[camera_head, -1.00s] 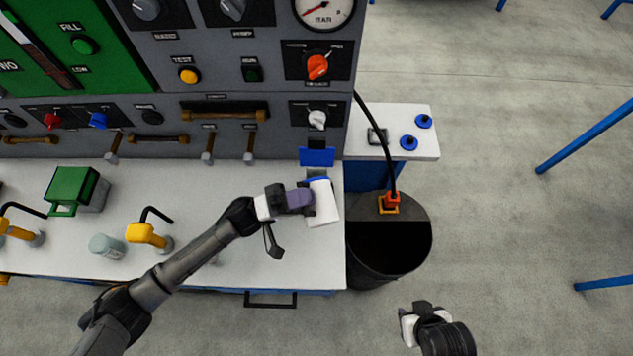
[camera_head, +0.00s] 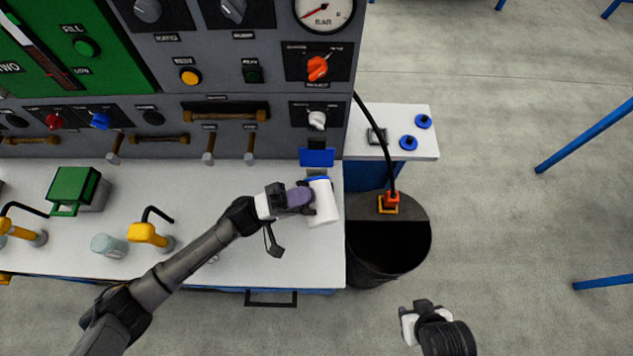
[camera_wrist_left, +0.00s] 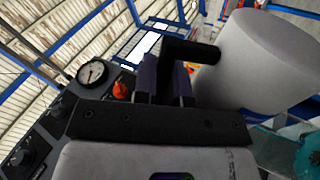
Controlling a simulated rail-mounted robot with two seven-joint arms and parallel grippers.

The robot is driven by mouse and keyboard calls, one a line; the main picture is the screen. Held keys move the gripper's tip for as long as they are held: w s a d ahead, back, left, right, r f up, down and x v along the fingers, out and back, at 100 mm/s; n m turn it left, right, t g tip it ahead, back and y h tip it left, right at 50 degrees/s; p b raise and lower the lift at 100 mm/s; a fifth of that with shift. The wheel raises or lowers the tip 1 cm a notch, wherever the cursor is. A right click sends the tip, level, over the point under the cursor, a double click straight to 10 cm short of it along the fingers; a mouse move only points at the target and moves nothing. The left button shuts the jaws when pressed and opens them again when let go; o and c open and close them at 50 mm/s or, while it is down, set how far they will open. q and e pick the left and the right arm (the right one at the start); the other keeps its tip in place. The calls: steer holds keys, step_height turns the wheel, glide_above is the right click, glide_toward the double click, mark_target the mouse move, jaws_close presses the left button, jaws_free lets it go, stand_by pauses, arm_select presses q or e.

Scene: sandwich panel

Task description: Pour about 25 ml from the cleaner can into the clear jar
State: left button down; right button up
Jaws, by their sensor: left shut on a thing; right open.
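The cleaner can (camera_head: 323,205) is a white cylinder with a blue edge at its top, over the right end of the white bench. My left gripper (camera_head: 303,198) is shut on its dark handle; the can also shows large and pale in the left wrist view (camera_wrist_left: 262,60), beside the purple-padded fingers (camera_wrist_left: 166,80). I cannot tell the gap between the can and the bench. The clear jar (camera_head: 108,246) is a small, pale greenish jar at the front left of the bench, well left of the can. My right gripper (camera_head: 414,316) is open and empty, off the bench at the lower right.
A yellow tap-like fitting (camera_head: 148,234) stands just right of the jar. A green box (camera_head: 74,188) is behind it. The grey control panel (camera_head: 280,130) rises behind the bench (camera_head: 200,185). A black bin (camera_head: 390,245) stands at the bench's right end.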

mark_target(308, 210)
arm_select(q)
steer(key=m+g+b, duration=0.1)
steer(key=s+f+m+g+b, duration=0.1)
steer(key=m+b, duration=0.1)
steer(key=shift+d+f, duration=0.15)
steer(key=shift+f, duration=0.15)
steer(key=r+m+g+p, duration=0.1)
steer(key=s+r+m+g+p, duration=0.1)
steer(key=m, duration=0.1)
steer(key=shift+s+d, duration=0.1)
steer(key=shift+d, duration=0.1)
steer(key=shift+s+d+f+m+g+y, duration=0.15)
steer(key=shift+m+g, duration=0.1)
steer(key=shift+m, duration=0.15)
steer(key=shift+s+a+m+g+y, duration=0.15)
steer(key=shift+m+g, duration=0.1)
steer(key=shift+m, duration=0.15)
steer(key=shift+w+d+m, duration=0.1)
steer(key=shift+d+m, duration=0.05)
steer(key=shift+m, duration=0.25)
steer(key=shift+s+d+m+g+y+p, duration=0.2)
steer(key=shift+m+g+y+p, duration=0.1)
steer(key=shift+m+g+p, duration=0.45)
steer(key=s+d+f+m+g+y+p, duration=0.2)
steer(key=s+f+m+y, duration=0.2)
steer(key=f+m, duration=0.4)
steer(key=shift+s+d+f+m+y, duration=0.2)
steer(key=shift+s+m+y, duration=0.3)
steer(key=shift+m, duration=0.65)
